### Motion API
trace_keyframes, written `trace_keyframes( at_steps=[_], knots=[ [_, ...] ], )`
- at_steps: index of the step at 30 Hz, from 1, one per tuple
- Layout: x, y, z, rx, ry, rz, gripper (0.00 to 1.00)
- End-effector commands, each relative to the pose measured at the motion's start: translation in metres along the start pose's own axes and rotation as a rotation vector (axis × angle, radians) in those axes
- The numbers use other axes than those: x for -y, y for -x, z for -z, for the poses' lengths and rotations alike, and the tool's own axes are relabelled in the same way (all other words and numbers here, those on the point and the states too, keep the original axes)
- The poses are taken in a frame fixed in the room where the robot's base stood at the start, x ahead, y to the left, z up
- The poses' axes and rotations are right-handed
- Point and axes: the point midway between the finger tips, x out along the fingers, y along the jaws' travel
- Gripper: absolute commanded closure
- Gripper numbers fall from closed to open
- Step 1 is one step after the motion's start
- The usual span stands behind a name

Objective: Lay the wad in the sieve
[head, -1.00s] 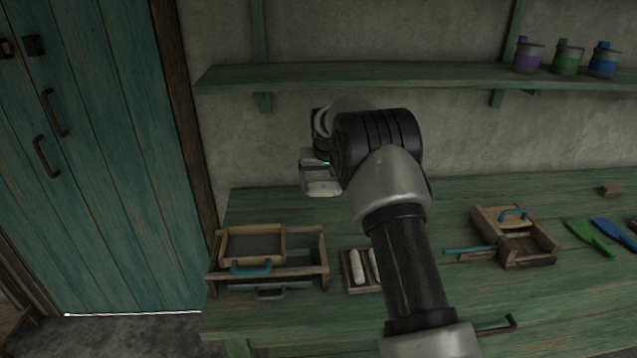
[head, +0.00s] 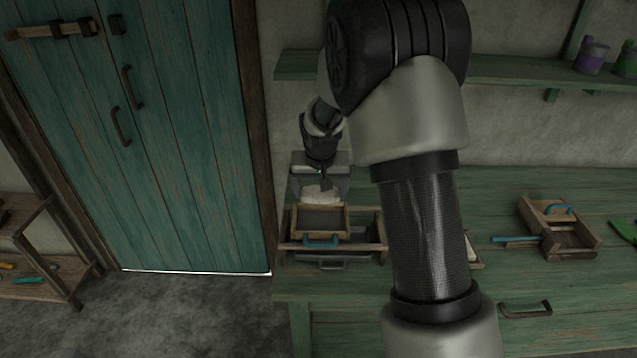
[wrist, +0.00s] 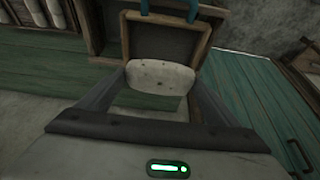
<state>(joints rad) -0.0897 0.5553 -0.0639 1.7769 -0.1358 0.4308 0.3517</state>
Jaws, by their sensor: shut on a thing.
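The wad (wrist: 160,77) is a pale, rounded oblong with small dark specks, held between the two fingers of my gripper (wrist: 152,88) in the wrist view. In the head view the wad (head: 321,193) hangs under my gripper (head: 321,186), at the back edge of the sieve. The sieve (head: 320,234) is a wooden frame with a dark mesh bottom and a blue handle, sitting on a larger wooden rack. In the wrist view the sieve (wrist: 208,30) lies just beyond the wad, its mesh bare where it shows. I cannot tell if the wad touches it.
The wooden rack (head: 383,232) with a grey-handled tray stands at the left end of the green bench (head: 490,205). A wooden box (head: 572,238) with a blue handle is further right. My arm hides the bench middle. A teal door (head: 160,160) is at left.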

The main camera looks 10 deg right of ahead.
Motion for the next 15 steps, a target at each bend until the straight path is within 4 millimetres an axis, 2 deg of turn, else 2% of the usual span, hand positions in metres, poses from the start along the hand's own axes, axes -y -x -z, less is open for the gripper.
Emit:
trace_keyframes(
  at_steps=[8,15],
  knots=[
    [0.0,-0.021,-0.009,0.002,0.001,-0.001,0.36],
    [0.0,-0.05,-0.021,0.002,0.002,-0.001,0.36]
  ],
)
